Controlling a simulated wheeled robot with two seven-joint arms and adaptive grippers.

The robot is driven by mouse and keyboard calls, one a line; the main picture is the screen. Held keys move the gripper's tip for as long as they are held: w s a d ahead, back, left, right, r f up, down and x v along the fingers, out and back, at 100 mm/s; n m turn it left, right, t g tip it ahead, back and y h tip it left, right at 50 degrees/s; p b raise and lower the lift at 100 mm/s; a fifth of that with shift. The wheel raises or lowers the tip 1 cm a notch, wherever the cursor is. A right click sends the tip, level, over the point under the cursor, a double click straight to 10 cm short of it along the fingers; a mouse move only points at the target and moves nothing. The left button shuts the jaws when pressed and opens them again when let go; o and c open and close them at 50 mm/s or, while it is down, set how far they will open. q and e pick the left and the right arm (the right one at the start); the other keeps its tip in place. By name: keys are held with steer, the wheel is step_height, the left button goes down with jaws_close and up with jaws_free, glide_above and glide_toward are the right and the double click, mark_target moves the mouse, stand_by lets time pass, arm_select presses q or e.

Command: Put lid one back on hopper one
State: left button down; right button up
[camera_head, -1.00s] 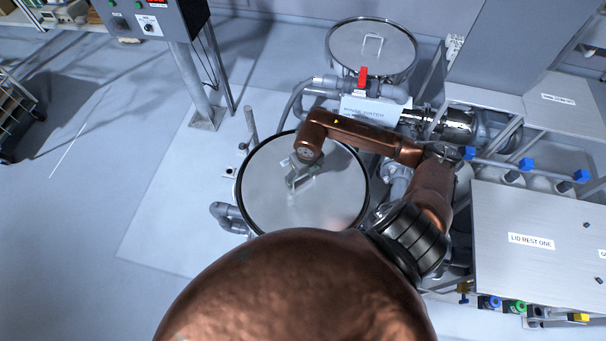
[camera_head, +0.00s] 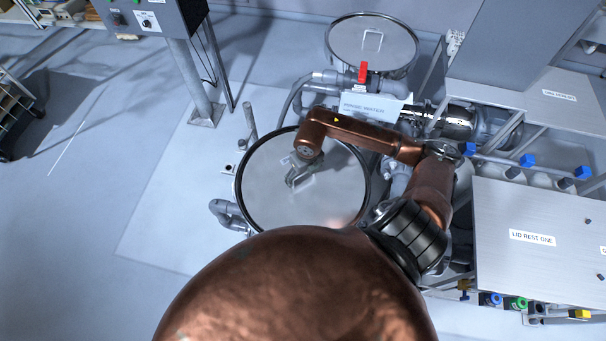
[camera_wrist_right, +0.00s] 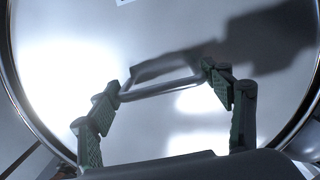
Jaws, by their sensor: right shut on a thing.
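Lid one (camera_head: 327,200) is a round, shiny grey metal disc with a bar handle. In the head view it lies over hopper one, inside a dark round rim (camera_head: 241,206). I cannot tell whether it rests fully on the hopper or hovers slightly above it. My right gripper (camera_head: 292,180) reaches down over the lid. In the right wrist view its two green-padded fingers (camera_wrist_right: 165,105) are at the two ends of the lid's handle (camera_wrist_right: 160,88), shut on it. The hopper's body is mostly hidden under the lid and my arm. My left gripper is not in view.
A second lidded hopper (camera_head: 372,45) stands at the back. A pipe with a red valve handle (camera_head: 363,72) runs between the hoppers. The lid rest one table (camera_head: 540,270) at the right is bare on top. A control box (camera_head: 160,15) on a post stands at the back left.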

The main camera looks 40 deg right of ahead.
mark_target(306, 184)
steer(key=shift+f, duration=0.15)
steer(key=o, duration=2.1)
step_height(306, 184, up, 12)
steer(key=s, duration=0.1)
steer(key=shift+s, duration=0.25)
